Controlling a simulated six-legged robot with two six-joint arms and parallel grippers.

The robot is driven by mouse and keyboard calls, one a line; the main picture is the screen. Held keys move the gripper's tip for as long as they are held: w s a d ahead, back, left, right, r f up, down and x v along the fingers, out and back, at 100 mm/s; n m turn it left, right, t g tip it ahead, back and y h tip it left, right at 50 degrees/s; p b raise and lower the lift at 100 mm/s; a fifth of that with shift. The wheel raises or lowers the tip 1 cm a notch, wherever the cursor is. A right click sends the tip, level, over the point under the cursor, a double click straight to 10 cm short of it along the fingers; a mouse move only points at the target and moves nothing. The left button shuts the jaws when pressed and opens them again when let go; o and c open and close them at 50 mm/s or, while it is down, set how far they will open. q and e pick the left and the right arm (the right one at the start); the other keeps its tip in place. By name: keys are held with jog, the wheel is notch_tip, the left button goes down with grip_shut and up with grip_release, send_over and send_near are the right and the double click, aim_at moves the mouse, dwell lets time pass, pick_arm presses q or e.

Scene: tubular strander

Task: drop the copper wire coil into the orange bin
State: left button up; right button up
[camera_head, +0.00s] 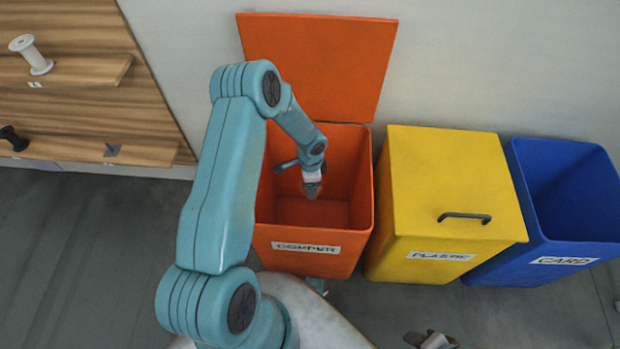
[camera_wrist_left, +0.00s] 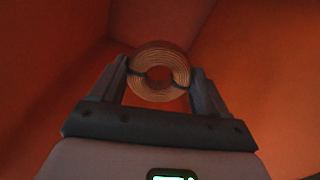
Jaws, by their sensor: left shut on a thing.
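The orange bin (camera_head: 308,262) labelled "COPPER" stands against the wall with its lid (camera_head: 318,58) raised behind it. My left arm reaches over it, and my left gripper (camera_head: 312,188) points down inside the bin's opening. In the left wrist view the left gripper (camera_wrist_left: 160,88) is shut on the copper wire coil (camera_wrist_left: 158,50), one finger on each side of it. Orange bin walls (camera_wrist_left: 235,70) surround it there. In the head view the coil is mostly hidden by the gripper.
A closed yellow bin (camera_head: 445,185) labelled "PLASTIC", with a dark handle, stands to the right of the orange bin. An open blue bin (camera_head: 545,250) labelled "CARD" is beyond it. Wooden shelves (camera_head: 85,70) with a white spool (camera_head: 32,55) are at the left.

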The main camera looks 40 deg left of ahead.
pick_arm(q)
notch_tip(320, 180, down, 20)
jog(key=b, duration=1.2)
jog(key=shift+r, duration=0.2)
jog(key=o, duration=1.2)
notch_tip(320, 180, up, 16)
jog(key=p, duration=0.5)
jog(key=shift+r+p, duration=0.2)
jog(key=shift+p, duration=0.1)
notch_tip(320, 180, up, 30)
jog(key=p, duration=2.2)
